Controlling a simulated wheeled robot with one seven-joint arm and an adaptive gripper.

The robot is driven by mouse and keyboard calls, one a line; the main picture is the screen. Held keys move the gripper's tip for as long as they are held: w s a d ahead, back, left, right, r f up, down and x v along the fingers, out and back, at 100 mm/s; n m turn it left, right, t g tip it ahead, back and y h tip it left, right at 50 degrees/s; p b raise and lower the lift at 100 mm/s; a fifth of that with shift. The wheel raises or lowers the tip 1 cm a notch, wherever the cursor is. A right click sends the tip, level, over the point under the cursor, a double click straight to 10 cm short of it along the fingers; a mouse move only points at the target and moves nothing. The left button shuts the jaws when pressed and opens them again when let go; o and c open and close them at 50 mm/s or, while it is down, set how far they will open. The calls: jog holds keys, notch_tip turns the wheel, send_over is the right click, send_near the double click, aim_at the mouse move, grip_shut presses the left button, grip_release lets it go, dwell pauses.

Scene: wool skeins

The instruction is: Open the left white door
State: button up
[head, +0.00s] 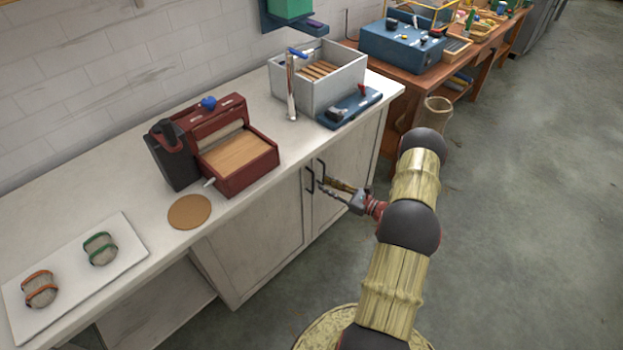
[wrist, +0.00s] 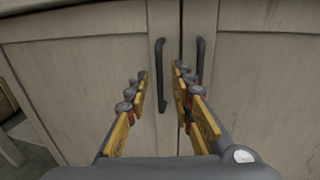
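The left white door (head: 255,235) is closed under the counter; it fills the left of the wrist view (wrist: 85,70). Its dark upright handle (head: 310,180) is near its right edge and also shows in the wrist view (wrist: 160,78). My gripper (head: 322,185) is in front of the handles. In the wrist view my gripper (wrist: 161,78) is open, with the left handle in line between its two fingers. I cannot tell whether the fingers reach around it. No finger is seen closed on it.
The right door (wrist: 265,75) is closed, its handle (wrist: 200,60) just right of my right finger. The countertop (head: 245,205) holds a red carding machine (head: 235,160), a grey box (head: 345,85) and a white tray (head: 130,245). Floor right of my arm is clear.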

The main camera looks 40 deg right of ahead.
jog(key=b, duration=0.2)
send_over(313, 192)
jog(key=shift+w+d, duration=0.2)
jog(key=shift+w, duration=0.05)
jog(key=shift+c, duration=0.8)
jog(key=c, duration=0.4)
grip_shut()
